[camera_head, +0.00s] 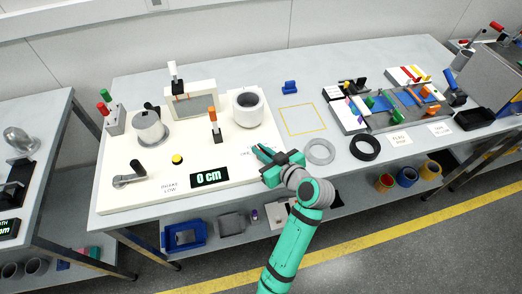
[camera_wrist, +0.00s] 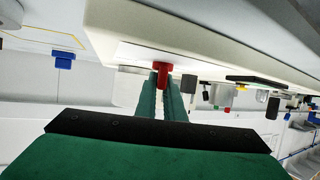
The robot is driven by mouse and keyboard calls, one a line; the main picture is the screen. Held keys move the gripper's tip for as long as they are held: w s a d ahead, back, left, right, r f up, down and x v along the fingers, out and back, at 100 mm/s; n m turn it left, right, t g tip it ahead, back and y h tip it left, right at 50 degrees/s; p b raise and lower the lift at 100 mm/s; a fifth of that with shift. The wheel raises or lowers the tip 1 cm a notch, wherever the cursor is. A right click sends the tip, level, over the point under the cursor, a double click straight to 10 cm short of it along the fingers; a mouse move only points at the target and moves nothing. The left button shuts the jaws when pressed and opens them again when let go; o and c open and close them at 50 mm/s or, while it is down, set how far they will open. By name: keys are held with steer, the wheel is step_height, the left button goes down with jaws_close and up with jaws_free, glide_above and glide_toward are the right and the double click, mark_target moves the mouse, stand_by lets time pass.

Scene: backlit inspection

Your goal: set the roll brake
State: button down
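My gripper (camera_head: 259,149) is low over the right front edge of the white board (camera_head: 187,192). In the wrist view, a red upright piece with a wider foot (camera_wrist: 163,69) is at the tips of my two green fingers (camera_wrist: 162,82). Its narrow end shows between them; I cannot tell whether they press on it. The red piece is hidden behind my gripper in the head view, and its label is partly covered. A white roll (camera_head: 248,121) stands on the board behind my gripper. An orange-handled lever (camera_head: 213,118) stands upright left of that roll.
The board also bears a grey cylinder (camera_head: 148,130), a crank (camera_head: 128,176), a yellow button (camera_head: 177,158) and a display (camera_head: 209,177) reading 0 cm. A grey ring (camera_head: 309,154) and a black ring (camera_head: 353,147) lie right of my gripper. The yellow-outlined square (camera_head: 283,120) is empty.

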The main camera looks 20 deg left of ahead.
steer(key=shift+m+t+h, duration=0.3)
steer(key=shift+m+t, duration=0.1)
steer(key=m+t+h, duration=0.2)
steer(key=shift+m, duration=0.3)
steer(key=m+t+h, duration=0.1)
steer(key=m+h, duration=0.1)
steer(key=m+t+h, duration=0.1)
steer(key=m+h, duration=0.1)
steer(key=h, duration=0.1)
steer(key=shift+a+m+t, duration=0.1)
steer(key=shift+m+t, duration=0.2)
steer(key=m+h, duration=0.4)
steer(key=h, duration=0.1)
steer(key=shift+m, duration=0.3)
steer(key=shift+m+g+h, duration=0.5)
steer(key=shift+m+h, duration=1.1)
steer(key=shift+h, duration=0.3)
steer(key=shift+f, duration=0.1)
steer(key=c, duration=1.9)
jaws_free()
steer(key=shift+o, duration=0.2)
